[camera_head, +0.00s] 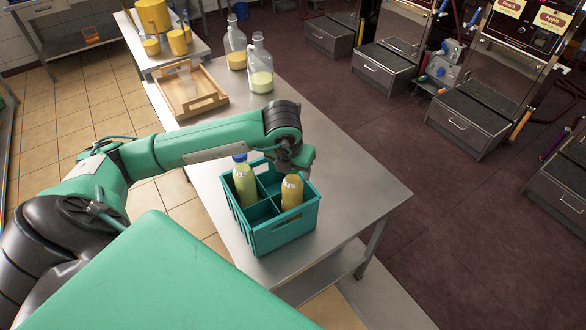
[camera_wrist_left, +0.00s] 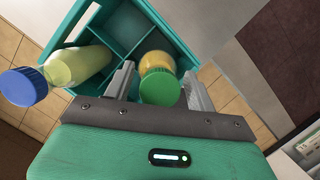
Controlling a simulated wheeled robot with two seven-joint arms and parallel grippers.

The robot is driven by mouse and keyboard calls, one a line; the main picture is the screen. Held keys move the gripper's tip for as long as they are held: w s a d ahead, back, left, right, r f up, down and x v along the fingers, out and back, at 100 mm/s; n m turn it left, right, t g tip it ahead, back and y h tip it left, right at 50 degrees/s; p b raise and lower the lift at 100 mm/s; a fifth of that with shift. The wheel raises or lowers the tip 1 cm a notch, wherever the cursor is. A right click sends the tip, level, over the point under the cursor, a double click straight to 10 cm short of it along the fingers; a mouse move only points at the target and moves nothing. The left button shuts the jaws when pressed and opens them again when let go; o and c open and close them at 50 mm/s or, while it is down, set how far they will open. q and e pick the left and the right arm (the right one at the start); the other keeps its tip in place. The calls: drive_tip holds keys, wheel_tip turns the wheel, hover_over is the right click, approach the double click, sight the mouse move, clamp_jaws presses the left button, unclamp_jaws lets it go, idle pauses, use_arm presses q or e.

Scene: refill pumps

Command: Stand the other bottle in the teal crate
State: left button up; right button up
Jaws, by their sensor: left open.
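The teal crate (camera_head: 283,238) stands on the steel table and is divided into compartments; it also shows in the left wrist view (camera_wrist_left: 178,27). A pale green bottle with a blue cap (camera_head: 244,186) stands in its left part; in the wrist view this bottle (camera_wrist_left: 85,64) is at the left. A yellow bottle (camera_head: 291,193) stands in the right part; in the wrist view its green cap (camera_wrist_left: 160,88) shows. My left gripper (camera_head: 295,171) is above the yellow bottle, its open fingers (camera_wrist_left: 160,84) on either side of the bottle's neck. My right gripper is out of view.
A wooden tray (camera_head: 188,106) holding a clear item lies further back on the table (camera_head: 350,180). Two clear jugs, one (camera_head: 261,80) nearer and one (camera_head: 236,50) behind, stand beside it. The table right of the crate is bare. Dispensing machines with grey drawers (camera_head: 470,125) stand at right.

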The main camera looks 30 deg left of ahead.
use_arm(q)
drive_tip(key=b+v, duration=0.3)
drive_tip(key=v, duration=0.8)
drive_tip(key=shift+r, duration=0.25)
drive_tip(key=shift+s, duration=0.1)
